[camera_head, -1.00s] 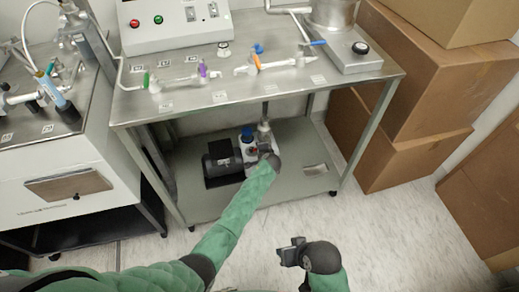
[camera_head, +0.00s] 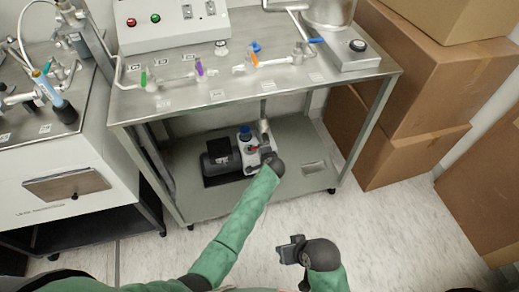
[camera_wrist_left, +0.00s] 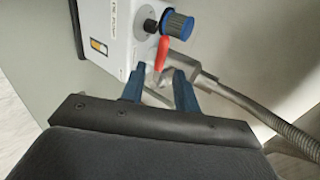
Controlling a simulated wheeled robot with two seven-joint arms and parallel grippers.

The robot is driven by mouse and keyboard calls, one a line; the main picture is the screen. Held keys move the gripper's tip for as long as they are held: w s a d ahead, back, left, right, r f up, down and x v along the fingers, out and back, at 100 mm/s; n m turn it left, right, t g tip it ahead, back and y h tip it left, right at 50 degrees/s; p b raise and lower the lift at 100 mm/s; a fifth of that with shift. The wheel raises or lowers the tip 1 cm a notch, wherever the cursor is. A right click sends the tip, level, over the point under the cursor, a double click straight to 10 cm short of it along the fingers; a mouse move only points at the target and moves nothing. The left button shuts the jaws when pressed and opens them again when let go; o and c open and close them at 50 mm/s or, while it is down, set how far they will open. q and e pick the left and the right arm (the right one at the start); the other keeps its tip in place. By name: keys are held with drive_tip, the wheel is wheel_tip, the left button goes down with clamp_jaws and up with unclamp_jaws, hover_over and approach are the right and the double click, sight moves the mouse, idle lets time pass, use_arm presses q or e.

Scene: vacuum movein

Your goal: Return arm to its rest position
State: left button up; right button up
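My left arm, in a green sleeve, reaches in the head view to the vacuum pump (camera_head: 222,158) on the cart's lower shelf. The left gripper (camera_head: 266,154) is beside the pump's white end, its fingers small and partly hidden there. In the left wrist view the left gripper (camera_wrist_left: 158,75) has two blue fingers spread apart. A red lever (camera_wrist_left: 161,54) on the pump's white body (camera_wrist_left: 108,28) lies just beyond and between the fingertips; contact cannot be told. My right gripper (camera_head: 291,250) hangs over the floor, apart from everything; its finger opening is unclear.
The cart's steel top (camera_head: 225,98) with glass valves is above the left hand. A metal hose (camera_wrist_left: 262,112) runs right from the pump fitting. Cardboard boxes (camera_head: 415,155) stand at right, a white cabinet (camera_head: 70,180) at left. The floor (camera_head: 385,240) in front is clear.

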use_arm(q)
drive_tip(key=shift+s+d+r, duration=0.2)
drive_tip(key=shift+s+r, duration=0.25)
drive_tip(key=shift+s, duration=0.1)
use_arm(e)
drive_tip(key=shift+f, duration=0.1)
